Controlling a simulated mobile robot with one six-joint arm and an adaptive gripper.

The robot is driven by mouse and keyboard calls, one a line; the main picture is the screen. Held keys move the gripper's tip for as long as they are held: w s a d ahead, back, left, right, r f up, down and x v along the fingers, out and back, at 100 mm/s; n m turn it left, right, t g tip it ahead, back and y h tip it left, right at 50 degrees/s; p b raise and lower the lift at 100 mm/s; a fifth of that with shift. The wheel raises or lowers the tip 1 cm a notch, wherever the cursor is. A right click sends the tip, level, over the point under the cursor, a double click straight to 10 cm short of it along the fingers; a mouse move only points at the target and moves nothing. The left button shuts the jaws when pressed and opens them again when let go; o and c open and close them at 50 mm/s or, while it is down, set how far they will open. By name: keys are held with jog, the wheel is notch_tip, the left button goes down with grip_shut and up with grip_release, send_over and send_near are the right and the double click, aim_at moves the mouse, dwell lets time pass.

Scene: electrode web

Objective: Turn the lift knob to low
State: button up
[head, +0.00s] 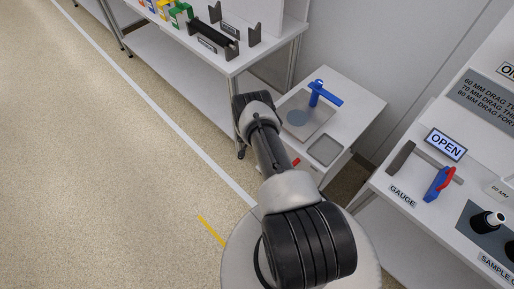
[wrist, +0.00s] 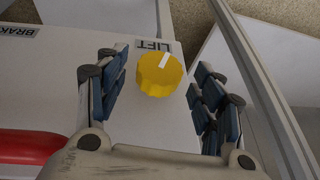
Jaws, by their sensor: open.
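The lift knob (wrist: 160,76) is yellow with a white pointer line. In the wrist view it sits on a pale panel under a LIFT label (wrist: 153,46). The pointer aims up and slightly right in the picture; no position markings can be read. My gripper (wrist: 158,92) is open, with one blue-padded finger on each side of the knob and a visible gap on both sides. I cannot tell how far the fingertips are above the panel. In the head view my arm hides the knob and the gripper.
A red bar (wrist: 28,147) and a partly cut-off BRAKE label (wrist: 18,32) are left of the knob. In the head view a white cabinet (head: 352,98) carries a blue clamp-like part (head: 322,95). A bench with an OPEN sign (head: 446,145) stands right. Open floor lies left.

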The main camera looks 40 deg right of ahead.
jog(key=shift+w+d+f+b, duration=0.1)
jog(key=shift+d+f+b, duration=0.2)
jog(key=shift+f, duration=0.2)
jog(key=shift+c, duration=0.2)
jog(key=shift+a, duration=0.1)
jog(key=c, duration=1)
jog(key=shift+w, duration=0.1)
